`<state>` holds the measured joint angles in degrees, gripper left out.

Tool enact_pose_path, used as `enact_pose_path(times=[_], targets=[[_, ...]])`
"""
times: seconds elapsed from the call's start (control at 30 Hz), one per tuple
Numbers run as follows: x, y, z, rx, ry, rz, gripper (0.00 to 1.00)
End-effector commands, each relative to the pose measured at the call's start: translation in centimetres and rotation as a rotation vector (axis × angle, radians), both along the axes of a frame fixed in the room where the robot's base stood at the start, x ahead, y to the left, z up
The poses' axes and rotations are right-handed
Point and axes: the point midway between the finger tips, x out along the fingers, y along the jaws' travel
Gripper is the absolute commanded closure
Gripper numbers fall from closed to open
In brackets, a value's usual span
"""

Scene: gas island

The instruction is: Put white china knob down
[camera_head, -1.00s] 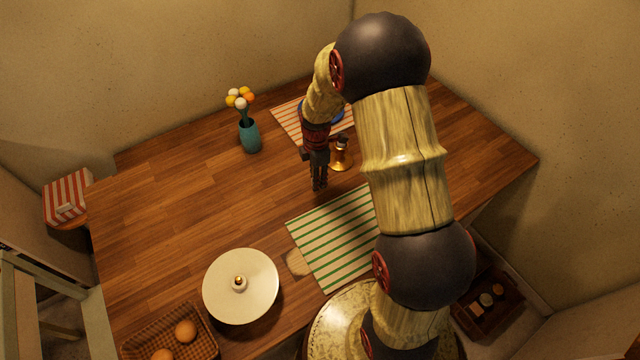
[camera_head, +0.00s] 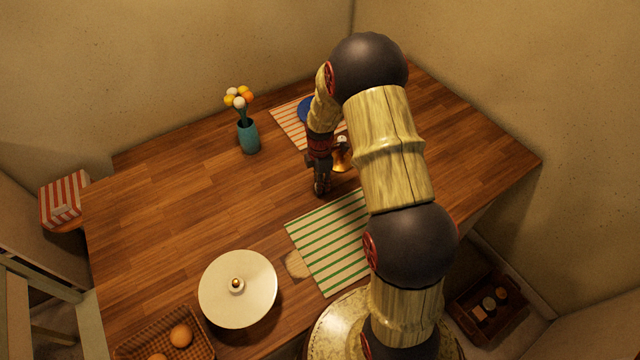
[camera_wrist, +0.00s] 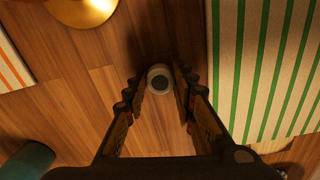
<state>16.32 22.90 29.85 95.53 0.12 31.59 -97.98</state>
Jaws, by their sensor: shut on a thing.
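The white china knob (camera_wrist: 160,78) shows in the wrist view as a small pale round thing with a dark centre, between my fingertips. My gripper (camera_wrist: 158,88) is shut on it, one finger on each side. In the head view my gripper (camera_head: 321,190) points down, low over the bare wood of the table (camera_head: 200,195). I cannot make out the knob in the head view. I cannot tell whether it touches the wood.
A brass object (camera_head: 343,160) stands just behind my gripper. The green-striped mat (camera_head: 325,245) lies in front, right. A teal vase (camera_head: 249,138) with flowers is behind left; a white domed lid (camera_head: 238,300) is front left. Bare wood lies left of my gripper.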

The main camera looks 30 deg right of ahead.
Motion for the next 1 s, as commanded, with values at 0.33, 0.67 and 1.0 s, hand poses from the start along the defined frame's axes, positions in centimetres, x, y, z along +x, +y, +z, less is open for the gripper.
enact_pose_path(times=[0.33, 0.67, 1.0], targets=[[0.0, 0.0, -0.3, 0.0, 0.001, 0.0, 0.62], [0.0, 0.0, -0.3, 0.0, 0.001, 0.0, 0.55], [0.1, 0.0, 3.0, 0.0, -0.003, 0.0, 0.55]])
